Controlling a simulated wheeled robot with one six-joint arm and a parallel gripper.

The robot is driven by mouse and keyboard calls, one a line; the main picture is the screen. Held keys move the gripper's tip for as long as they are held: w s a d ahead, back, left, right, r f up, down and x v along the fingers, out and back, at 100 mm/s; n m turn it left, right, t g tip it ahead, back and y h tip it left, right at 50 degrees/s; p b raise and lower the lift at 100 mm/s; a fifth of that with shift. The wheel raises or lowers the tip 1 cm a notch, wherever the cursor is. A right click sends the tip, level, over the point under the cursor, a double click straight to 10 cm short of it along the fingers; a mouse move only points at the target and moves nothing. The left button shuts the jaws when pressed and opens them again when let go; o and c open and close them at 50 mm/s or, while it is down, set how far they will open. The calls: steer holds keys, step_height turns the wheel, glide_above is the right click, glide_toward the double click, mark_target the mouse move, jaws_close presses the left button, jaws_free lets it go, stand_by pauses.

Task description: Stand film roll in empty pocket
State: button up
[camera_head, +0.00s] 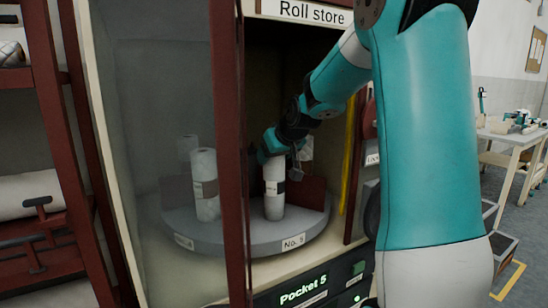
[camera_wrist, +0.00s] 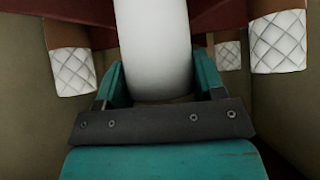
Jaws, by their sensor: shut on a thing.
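A white film roll (camera_head: 273,192) with a dark band and a label stands upright at the front of the grey round turntable (camera_head: 262,238) in the roll store. My gripper (camera_head: 280,150) reaches in through the opening and is shut on the roll near its top. In the wrist view, the white roll (camera_wrist: 152,45) lies between the teal fingers of my gripper (camera_wrist: 160,88). The roll's base appears to meet the turntable by the "No. 5" tag (camera_head: 293,242), but I cannot tell whether it bears on it.
Another white roll (camera_head: 205,185) stands left of the dark red door post (camera_head: 229,150), seen through glass. Dark red dividers (camera_head: 312,192) part the pockets. A panel below reads "Pocket 5" (camera_head: 303,290). In the wrist view, quilted white roll ends (camera_wrist: 72,72) (camera_wrist: 278,42) flank the gripper.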

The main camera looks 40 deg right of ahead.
steer(key=shift+f, duration=0.15)
steer(key=o, duration=1.6)
steer(key=shift+s+r, duration=0.15)
steer(key=shift+r, duration=0.3)
steer(key=p+v, duration=0.1)
steer(key=v, duration=1)
steer(key=shift+s+a+r, duration=0.1)
steer(key=shift+s, duration=0.15)
